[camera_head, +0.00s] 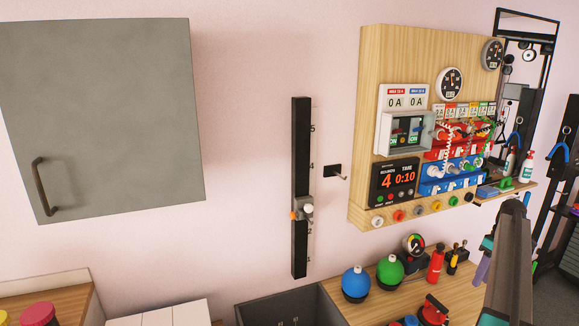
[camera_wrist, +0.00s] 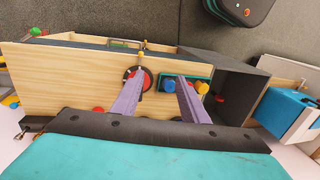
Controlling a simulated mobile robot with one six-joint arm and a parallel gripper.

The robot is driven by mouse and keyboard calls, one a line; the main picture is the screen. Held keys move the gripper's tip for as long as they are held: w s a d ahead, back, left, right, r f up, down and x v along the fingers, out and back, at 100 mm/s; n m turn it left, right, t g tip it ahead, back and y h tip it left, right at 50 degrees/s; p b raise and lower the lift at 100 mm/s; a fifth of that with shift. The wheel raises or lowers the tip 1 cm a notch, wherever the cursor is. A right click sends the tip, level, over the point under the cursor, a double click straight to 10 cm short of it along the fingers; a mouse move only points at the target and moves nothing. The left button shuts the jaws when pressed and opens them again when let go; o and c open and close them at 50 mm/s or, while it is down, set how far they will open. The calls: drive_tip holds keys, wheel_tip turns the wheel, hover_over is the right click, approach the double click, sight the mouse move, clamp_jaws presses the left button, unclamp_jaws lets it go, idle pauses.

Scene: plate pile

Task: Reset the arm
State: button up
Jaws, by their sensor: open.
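My gripper (camera_wrist: 162,77) shows in the wrist view as two purple fingers, apart and with nothing between them. The fingers extend from a dark bar with a teal body below it. Beyond them is a wooden surface (camera_wrist: 60,78) with a round red and black part (camera_wrist: 130,84) behind the left finger. A teal-edged piece with a blue knob (camera_wrist: 171,87) is near the right finger; whether the fingers touch anything is unclear.
A wooden panel (camera_head: 372,75) with gauges and switches hangs on the pink wall. Below it, a wooden counter (camera_head: 375,308) holds a blue ball (camera_head: 356,281), a green ball (camera_head: 390,269) and a red bottle (camera_head: 436,264). A grey cabinet (camera_head: 100,110) hangs at the left. A black vertical slider (camera_head: 301,150) is mid-wall.

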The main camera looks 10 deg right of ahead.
drive_tip(key=w+a+f, duration=0.1)
drive_tip(key=a+f, duration=0.4)
drive_tip(key=a, duration=0.6)
drive_tip(key=a+f+m+h, duration=0.1)
drive_tip(key=a+f, duration=0.5)
drive_tip(key=a, duration=0.5)
drive_tip(key=w+a+f, duration=0.1)
drive_tip(key=a+f, duration=0.4)
drive_tip(key=a, duration=0.6)
drive_tip(key=s+a+f+m, duration=0.1)
drive_tip(key=s+a+f, duration=0.25)
drive_tip(key=a, duration=0.45)
drive_tip(key=s+a+f+h, duration=0.1)
drive_tip(key=s+a+f, duration=0.1)
drive_tip(key=s+a, duration=0.45)
drive_tip(key=s+a+f+m, duration=0.1)
drive_tip(key=s+a+f, duration=0.15)
drive_tip(key=a, duration=0.75)
drive_tip(key=s+f+g+b, duration=0.5)
drive_tip(key=s+f+b, duration=0.5)
drive_tip(key=s+f, duration=1.5)
wheel_tip(320, 180, down, 4)
drive_tip(key=shift+s+a+r, duration=0.15)
drive_tip(key=shift+s+a, duration=0.05)
drive_tip(key=shift+a, duration=0.1)
